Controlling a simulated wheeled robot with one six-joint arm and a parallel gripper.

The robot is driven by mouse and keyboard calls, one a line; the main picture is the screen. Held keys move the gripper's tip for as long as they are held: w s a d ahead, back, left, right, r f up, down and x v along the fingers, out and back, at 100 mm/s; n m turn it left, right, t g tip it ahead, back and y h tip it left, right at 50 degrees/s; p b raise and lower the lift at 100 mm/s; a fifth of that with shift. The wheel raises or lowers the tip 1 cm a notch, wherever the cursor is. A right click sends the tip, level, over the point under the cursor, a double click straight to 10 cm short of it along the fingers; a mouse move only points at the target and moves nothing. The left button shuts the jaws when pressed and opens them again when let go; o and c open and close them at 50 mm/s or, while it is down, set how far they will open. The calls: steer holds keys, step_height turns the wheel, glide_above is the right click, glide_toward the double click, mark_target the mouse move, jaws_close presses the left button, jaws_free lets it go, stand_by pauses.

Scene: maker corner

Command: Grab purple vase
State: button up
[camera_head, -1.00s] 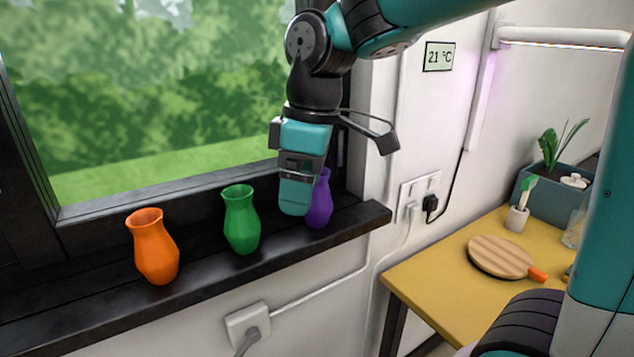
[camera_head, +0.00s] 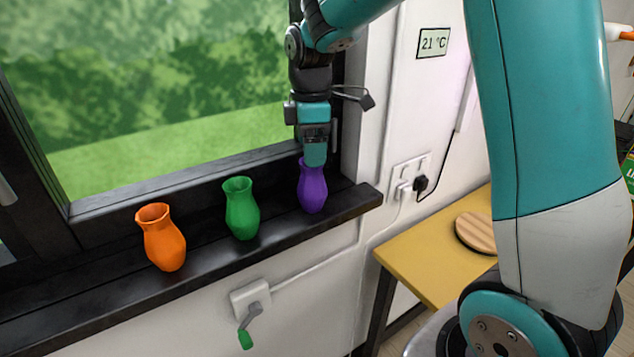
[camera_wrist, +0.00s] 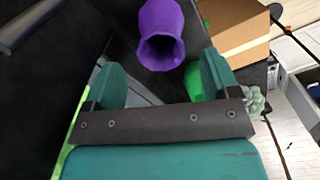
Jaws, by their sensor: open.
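The purple vase (camera_head: 312,190) stands upright at the right end of the dark windowsill (camera_head: 205,262). My gripper (camera_head: 316,158) points down at the vase's top, overlapping its rim in the head view. In the wrist view, the open fingers of my gripper (camera_wrist: 160,82) show with nothing between them. The mouth of the purple vase (camera_wrist: 161,50) lies just beyond the fingertips, roughly centred between them. Whether a finger touches the vase cannot be told.
A green vase (camera_head: 241,208) and an orange vase (camera_head: 161,238) stand to the left on the sill. The window frame rises behind.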

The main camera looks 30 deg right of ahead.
mark_target(312, 171)
steer(key=shift+s+f+p, duration=0.1)
steer(key=shift+f+p, duration=0.95)
steer(key=shift+f, duration=2)
steer(key=c, duration=1)
steer(key=shift+r, duration=0.1)
